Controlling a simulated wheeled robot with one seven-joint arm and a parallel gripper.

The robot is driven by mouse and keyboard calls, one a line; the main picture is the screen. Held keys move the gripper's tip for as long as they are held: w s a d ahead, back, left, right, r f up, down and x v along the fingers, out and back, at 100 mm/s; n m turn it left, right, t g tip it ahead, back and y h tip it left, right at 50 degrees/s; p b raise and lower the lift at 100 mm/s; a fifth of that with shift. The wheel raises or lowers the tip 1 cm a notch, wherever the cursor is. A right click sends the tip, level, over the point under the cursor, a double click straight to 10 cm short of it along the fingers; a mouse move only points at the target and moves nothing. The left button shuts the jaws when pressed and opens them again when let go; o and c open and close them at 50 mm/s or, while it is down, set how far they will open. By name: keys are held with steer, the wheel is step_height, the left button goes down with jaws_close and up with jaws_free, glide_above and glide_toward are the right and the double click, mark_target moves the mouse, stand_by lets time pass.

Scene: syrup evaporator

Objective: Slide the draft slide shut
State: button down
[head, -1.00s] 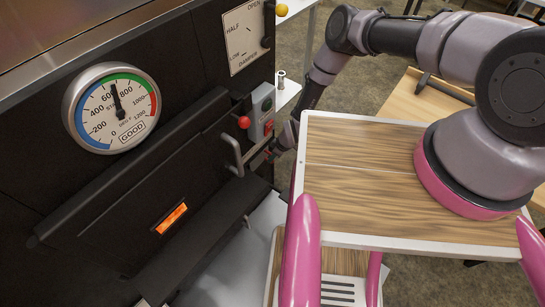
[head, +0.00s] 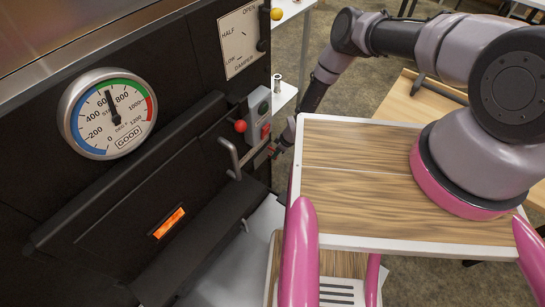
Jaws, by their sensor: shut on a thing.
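The black evaporator front fills the left of the head view, with a glowing orange slot (head: 168,222) low in its door. My gripper (head: 273,151) is small at the right edge of that front, below the grey switch box. It is shut on a small part there, which looks to be the draft slide's handle; fingers and arm hide most of it. The rest of the slide and how far it stands open cannot be made out.
A metal door handle (head: 232,158) and a red ball knob (head: 240,126) stick out just left of my gripper. The grey switch box (head: 258,112), damper plate (head: 240,42) and round dial gauge (head: 108,114) are above. A dark ledge (head: 200,245) juts out below.

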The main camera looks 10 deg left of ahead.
steer(key=shift+w+d, duration=0.15)
steer(key=shift+w, duration=0.1)
steer(key=c, duration=0.8)
jaws_free()
steer(key=shift+c, duration=0.2)
steer(key=v, duration=1.1)
